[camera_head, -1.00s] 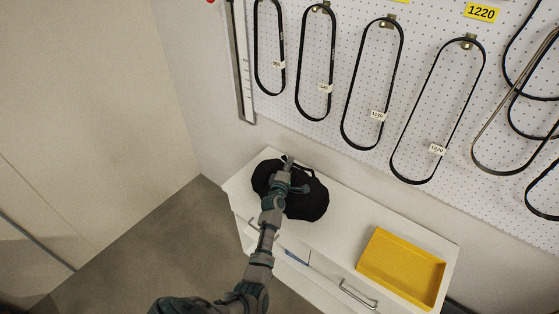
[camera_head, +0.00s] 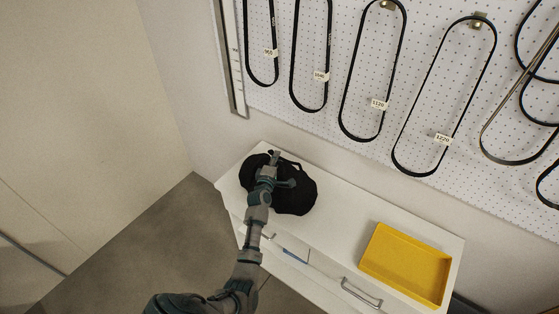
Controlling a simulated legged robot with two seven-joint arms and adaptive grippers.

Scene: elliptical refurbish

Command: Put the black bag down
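The black bag (camera_head: 297,195) is a soft dark shape at the left end of the white cabinet top (camera_head: 338,213). It appears to rest on that surface. My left gripper (camera_head: 276,168) is over the bag, with its arm reaching up from the bottom of the picture. Its fingers are dark against the bag, and I cannot tell whether they are shut on it. The gripper and wrist hide part of the bag. My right gripper does not show.
A yellow tray (camera_head: 406,262) sits at the right end of the cabinet top, with clear white surface between it and the bag. Drawers with handles (camera_head: 361,293) face the front. Black belts (camera_head: 371,70) hang on the pegboard behind.

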